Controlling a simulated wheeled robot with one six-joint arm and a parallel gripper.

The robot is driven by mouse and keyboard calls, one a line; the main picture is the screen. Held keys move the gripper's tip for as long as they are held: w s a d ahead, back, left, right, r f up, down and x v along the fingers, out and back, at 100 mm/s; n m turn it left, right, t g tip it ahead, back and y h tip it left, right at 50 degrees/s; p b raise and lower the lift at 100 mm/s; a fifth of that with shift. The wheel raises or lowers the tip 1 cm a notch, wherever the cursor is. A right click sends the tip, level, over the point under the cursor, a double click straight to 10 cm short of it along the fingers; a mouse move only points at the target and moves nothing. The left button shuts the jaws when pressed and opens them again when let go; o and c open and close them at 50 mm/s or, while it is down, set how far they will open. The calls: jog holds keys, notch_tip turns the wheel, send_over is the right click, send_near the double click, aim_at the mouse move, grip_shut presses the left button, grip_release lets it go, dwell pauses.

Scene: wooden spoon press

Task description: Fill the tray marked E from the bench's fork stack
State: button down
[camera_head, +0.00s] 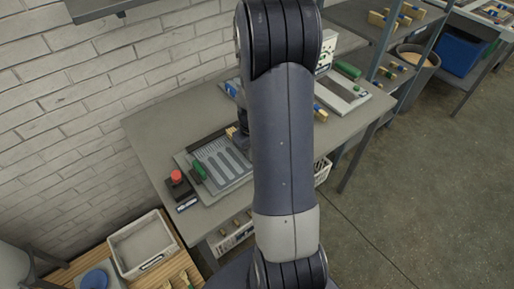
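My arm fills the middle of the view and hides much of the bench (160,125). A dark part shows at its left edge above the bench; I cannot tell whether it is my gripper, and no fingertips can be made out. A pale, empty-looking tray (140,243) with a dark label on its front stands at the lower left on wooden slats; its letter is too small to read. I cannot pick out a fork stack. A small yellowish block (231,132) shows beside the dark part. Another yellow and blue piece (320,112) lies right of my arm.
A metal plate with long slots (215,167) and a red button box (178,188) are on the bench. A light-coloured device (343,92) stands at its right end. Crates (232,238) sit below. Shelves, a bin (412,70) and a blue box (461,52) are at upper right. Right-hand floor is clear.

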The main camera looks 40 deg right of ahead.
jog(key=shift+s+a+b, duration=0.2)
jog(key=shift+a+b, duration=0.15)
jog(key=shift+a, duration=5.95)
jog(key=shift+r, duration=0.1)
jog(key=shift+r+p, duration=1.95)
jog(key=shift+r, duration=0.5)
